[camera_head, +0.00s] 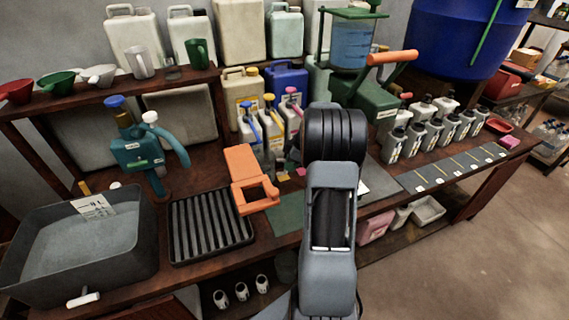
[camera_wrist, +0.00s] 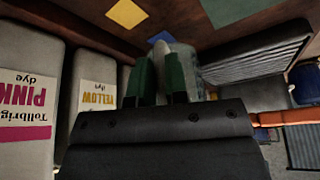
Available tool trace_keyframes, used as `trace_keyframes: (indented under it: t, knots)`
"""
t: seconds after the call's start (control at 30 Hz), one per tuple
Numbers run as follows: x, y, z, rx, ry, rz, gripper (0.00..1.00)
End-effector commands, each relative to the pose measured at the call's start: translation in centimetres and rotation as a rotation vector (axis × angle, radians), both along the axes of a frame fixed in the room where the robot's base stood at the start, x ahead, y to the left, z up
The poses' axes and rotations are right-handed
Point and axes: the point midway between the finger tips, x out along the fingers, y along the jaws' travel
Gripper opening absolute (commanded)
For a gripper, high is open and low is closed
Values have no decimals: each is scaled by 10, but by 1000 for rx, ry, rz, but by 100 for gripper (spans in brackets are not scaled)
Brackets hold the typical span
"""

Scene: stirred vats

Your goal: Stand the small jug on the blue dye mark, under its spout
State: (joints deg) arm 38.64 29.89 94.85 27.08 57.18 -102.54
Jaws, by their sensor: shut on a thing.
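My gripper (camera_wrist: 162,82) is shut on the small jug (camera_wrist: 163,60), a pale grey shape between and beyond its green-padded fingers in the wrist view. The blue dye mark (camera_wrist: 159,38) lies on the wooden bench just past the jug, partly covered by it in this view. I cannot tell whether the jug touches the bench. The blue pump spout (camera_head: 252,108) stands on a dye container left of my arm. The spout's outlet does not show in the wrist view.
The yellow dye container (camera_wrist: 95,100) and pink dye container (camera_wrist: 30,100) stand close on the left in the wrist view. A yellow mark (camera_wrist: 127,13) and a green mat (camera_wrist: 228,8) lie nearby. A ribbed black tray (camera_head: 210,225) and orange frame (camera_head: 245,180) are left of my arm.

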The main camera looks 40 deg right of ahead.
Motion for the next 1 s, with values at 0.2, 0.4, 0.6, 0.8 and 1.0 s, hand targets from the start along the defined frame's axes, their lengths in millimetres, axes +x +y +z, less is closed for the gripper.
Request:
trace_keyframes:
  t: [0.2,0.4,0.6,0.8,1.0]
  knots:
    - [5,-4,2,0,0,-2,0]
    - [4,-8,-30,2,1,-9,0]
    - [3,-10,-35,0,-1,-12,0]
    - [3,-9,-37,-1,-1,-11,0]
    - [3,-9,-38,0,0,-10,23]
